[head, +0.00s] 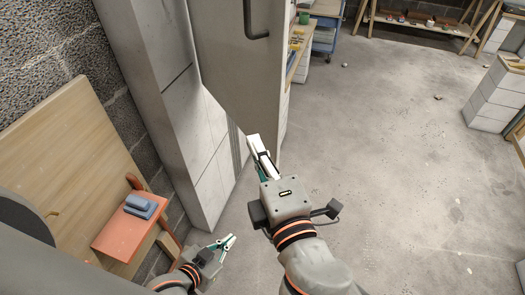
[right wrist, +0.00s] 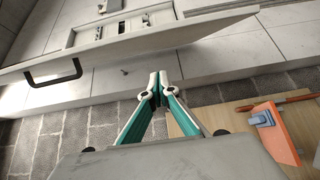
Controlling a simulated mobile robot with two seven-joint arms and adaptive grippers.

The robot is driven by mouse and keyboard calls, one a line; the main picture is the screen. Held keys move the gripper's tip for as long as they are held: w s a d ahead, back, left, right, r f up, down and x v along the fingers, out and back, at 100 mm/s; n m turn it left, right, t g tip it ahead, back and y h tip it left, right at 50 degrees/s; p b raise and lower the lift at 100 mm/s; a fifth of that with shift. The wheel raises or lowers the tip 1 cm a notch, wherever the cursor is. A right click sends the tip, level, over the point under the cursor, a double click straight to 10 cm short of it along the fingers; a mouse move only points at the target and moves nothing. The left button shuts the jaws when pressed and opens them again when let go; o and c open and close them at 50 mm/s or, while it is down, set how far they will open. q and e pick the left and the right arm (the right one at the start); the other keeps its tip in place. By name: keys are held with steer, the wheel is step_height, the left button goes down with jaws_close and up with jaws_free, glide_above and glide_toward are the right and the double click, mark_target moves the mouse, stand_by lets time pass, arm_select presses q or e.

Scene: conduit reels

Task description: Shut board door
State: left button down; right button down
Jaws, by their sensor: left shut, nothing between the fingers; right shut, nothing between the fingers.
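The grey board door (head: 232,55) stands open, out from the pale wall unit, with its black handle (head: 255,22) near the top of the head view. In the right wrist view the door (right wrist: 190,28) slants across the top, its handle (right wrist: 55,74) at left, and the board's inside (right wrist: 115,27) shows beyond it. My right gripper (head: 252,140) is shut and empty by the door's lower part; its tips (right wrist: 158,80) appear just short of the door, and I cannot tell whether they touch. My left gripper (head: 231,240) is shut and empty, low over the floor.
A wooden board (head: 70,150) and an orange block (head: 128,222) with a blue-grey piece (head: 140,206) on it are at left. A blue cart (head: 325,38) and a workbench (head: 300,50) stand behind the door. The concrete floor (head: 390,140) at right is mostly clear.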

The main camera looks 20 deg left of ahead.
mark_target(266, 121)
steer(key=w, duration=0.7)
steer(key=shift+w+a+p, duration=0.3)
steer(key=shift+w+p, duration=0.05)
steer(key=shift+p, duration=0.05)
steer(key=shift+d, duration=0.15)
